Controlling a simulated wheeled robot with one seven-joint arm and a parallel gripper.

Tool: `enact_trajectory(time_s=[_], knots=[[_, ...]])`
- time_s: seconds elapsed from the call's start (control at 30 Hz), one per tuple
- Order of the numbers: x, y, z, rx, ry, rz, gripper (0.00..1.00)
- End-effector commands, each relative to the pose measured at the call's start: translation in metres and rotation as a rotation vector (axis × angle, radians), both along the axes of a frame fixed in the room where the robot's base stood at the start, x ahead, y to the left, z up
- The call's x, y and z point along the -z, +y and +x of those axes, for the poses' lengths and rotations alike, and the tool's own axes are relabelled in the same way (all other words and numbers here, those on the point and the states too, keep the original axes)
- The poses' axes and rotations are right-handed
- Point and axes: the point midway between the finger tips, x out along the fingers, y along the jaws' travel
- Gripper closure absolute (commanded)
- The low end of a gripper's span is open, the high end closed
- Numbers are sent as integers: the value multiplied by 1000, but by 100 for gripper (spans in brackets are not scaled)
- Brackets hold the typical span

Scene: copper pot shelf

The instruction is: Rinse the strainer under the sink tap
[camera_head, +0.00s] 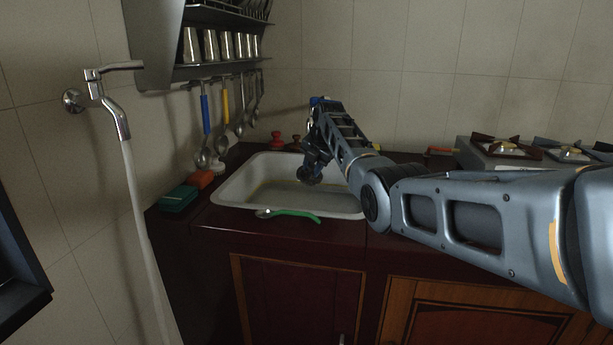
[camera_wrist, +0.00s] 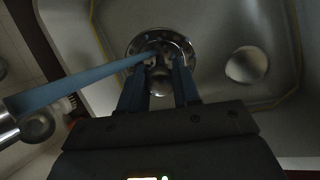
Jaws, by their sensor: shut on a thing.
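My gripper (camera_wrist: 163,62) reaches down over the sink (camera_head: 232,188), seen past my arm in the head view. Behind the fingertips is a round metal fitting (camera_wrist: 134,45), partly hidden. The wall tap (camera_head: 113,112) is at the left, with a pale stream (camera_head: 140,220) running down from its spout.
A green-handled utensil (camera_head: 292,213) lies on the sink's front rim. Green (camera_head: 178,199) and orange (camera_head: 200,178) blocks sit left of the sink. Ladles (camera_head: 239,108) and cups hang or stand on the rack (camera_head: 210,72) above. A stove (camera_head: 500,155) is at the right.

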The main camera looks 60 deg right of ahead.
Motion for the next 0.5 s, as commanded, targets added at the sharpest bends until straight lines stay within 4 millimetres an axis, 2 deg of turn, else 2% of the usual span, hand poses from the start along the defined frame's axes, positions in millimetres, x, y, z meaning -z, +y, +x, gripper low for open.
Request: enact_trajectory(time_s=[0.5], knots=[[-1, 8, 5, -1, 0, 0, 100]])
